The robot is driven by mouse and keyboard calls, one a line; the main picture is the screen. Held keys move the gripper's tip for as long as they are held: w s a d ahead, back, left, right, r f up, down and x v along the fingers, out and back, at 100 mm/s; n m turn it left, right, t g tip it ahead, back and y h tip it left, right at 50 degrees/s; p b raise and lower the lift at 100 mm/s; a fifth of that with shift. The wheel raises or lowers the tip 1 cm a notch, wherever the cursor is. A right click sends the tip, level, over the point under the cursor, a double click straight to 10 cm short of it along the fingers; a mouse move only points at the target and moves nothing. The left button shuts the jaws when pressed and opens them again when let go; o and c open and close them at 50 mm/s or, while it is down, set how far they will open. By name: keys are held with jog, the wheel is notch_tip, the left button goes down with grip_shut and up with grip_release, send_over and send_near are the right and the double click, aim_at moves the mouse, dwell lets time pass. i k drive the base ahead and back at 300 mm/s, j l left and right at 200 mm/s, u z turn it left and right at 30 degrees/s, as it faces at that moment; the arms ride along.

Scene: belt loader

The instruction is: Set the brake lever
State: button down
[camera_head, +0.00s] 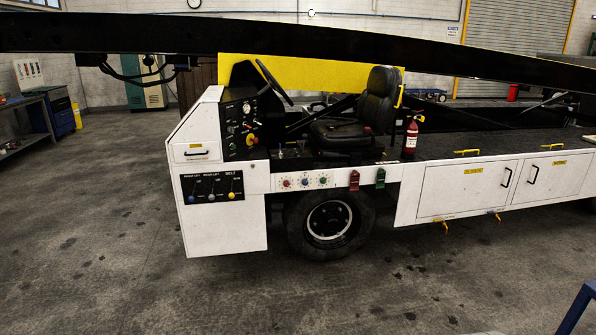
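The white belt loader (228,221) stands side-on across the middle of the view. I cannot tell for sure which control is the brake lever. The black dashboard (240,122) carries gauges, small knobs and a yellow-and-red knob (252,139). Small levers or knobs, too small to make out, show low between the dashboard and the black seat (376,102). A black side panel (212,188) below has several short levers with coloured knobs. The steering wheel (272,82) is tilted in front of the seat. My gripper is not in view.
A long black conveyor boom (300,38) crosses above the cab. A red fire extinguisher (411,135) stands behind the seat. The front wheel (329,220) is below the cab. The grey floor (110,270) before the loader is clear. A blue bar (578,308) shows at bottom right.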

aim_at(335, 155)
jog(key=i, duration=1.45)
jog(key=i+z, duration=0.1)
jog(key=i, duration=0.4)
jog(key=i+j+z, duration=0.15)
jog(key=i, duration=0.35)
jog(key=i+j+z, duration=0.1)
jog(key=i, duration=0.4)
jog(key=i+j+z, duration=0.5)
jog(key=i, duration=0.25)
jog(key=l, duration=0.1)
